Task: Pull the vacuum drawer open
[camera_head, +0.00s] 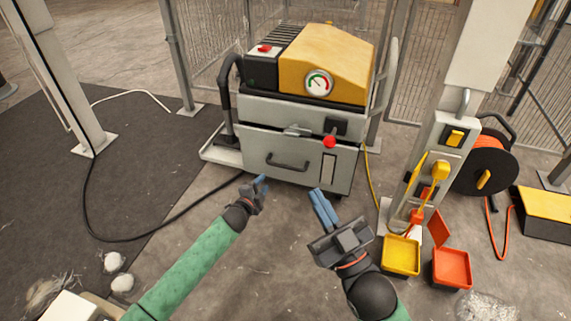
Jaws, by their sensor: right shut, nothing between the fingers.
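The vacuum machine (330,55) stands ahead at centre, with a yellow hood, a round gauge and a grey body. Its lower drawer (265,150) has a dark bar handle (287,163) and looks closed. A latch (297,130) and a red knob (329,142) sit above the drawer front. My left gripper (262,185) is in front of and below the handle, apart from it; its finger gap is not clear. My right gripper (317,194) is shut and empty, its blue fingers pointing towards the machine, below and right of the handle.
A grey post with a yellow plug (439,170) and an orange cable reel (486,165) stand at right. Yellow (401,256) and orange (452,268) bins lie open on the floor. A black cable crosses the floor at left. Floor in front of the drawer is clear apart from my arms.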

